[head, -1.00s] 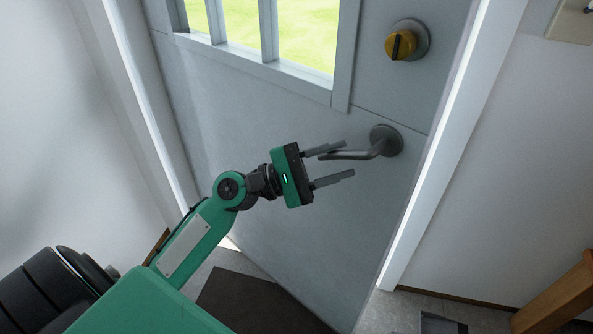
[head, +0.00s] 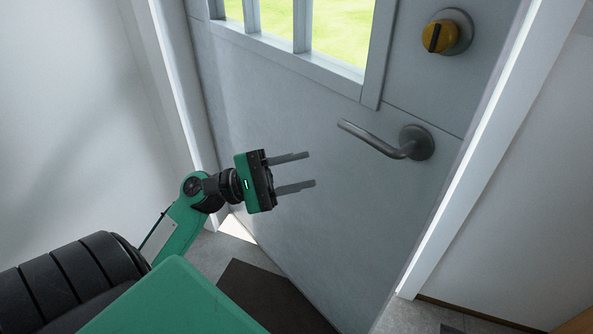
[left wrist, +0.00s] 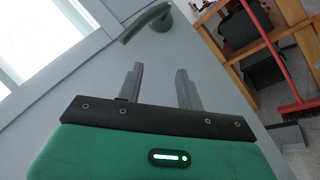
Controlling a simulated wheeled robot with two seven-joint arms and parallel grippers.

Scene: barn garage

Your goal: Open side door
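The side door (head: 300,140) is a pale grey panel with a window in its upper part. Its grey lever handle (head: 375,138) is on the right side of the door, and it also shows in the left wrist view (left wrist: 146,24). A yellow and black lock knob (head: 437,38) sits above the handle. My left gripper (head: 312,168) is open and empty, left of and below the lever's free end, with a gap between them. In the left wrist view its two fingers (left wrist: 160,85) stand apart with nothing between them. My right gripper is not in view.
A white door frame (head: 490,150) runs along the door's right side. A dark mat (head: 270,295) lies on the floor by the door. The left wrist view shows a red broom (left wrist: 270,50) and a wooden shelf (left wrist: 235,45) at the right.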

